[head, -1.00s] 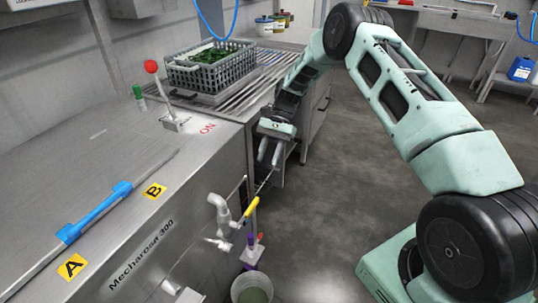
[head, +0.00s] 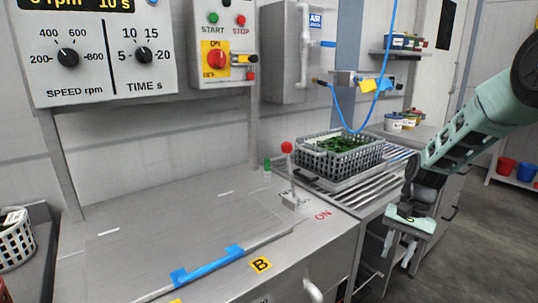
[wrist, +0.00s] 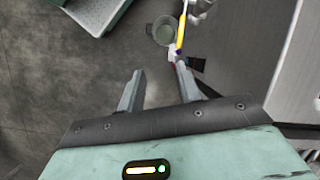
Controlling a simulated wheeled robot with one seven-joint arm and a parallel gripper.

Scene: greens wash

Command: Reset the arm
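My gripper (head: 398,250) hangs with its fingers pointing down, at the right end of the steel machine (head: 190,225), in front of the slatted draining table (head: 375,190). In the wrist view my gripper (wrist: 158,72) shows two fingers well apart with nothing between them. My arm comes in from the right edge of the head view, bent down toward the gripper.
A grey crate of greens (head: 345,160) stands on the slatted table. A red-knobbed lever (head: 287,148) rises by the ON mark. Below, the wrist view shows a bucket (wrist: 162,31) and a yellow handle (wrist: 181,28) beyond the fingers. Open floor (head: 470,250) lies right.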

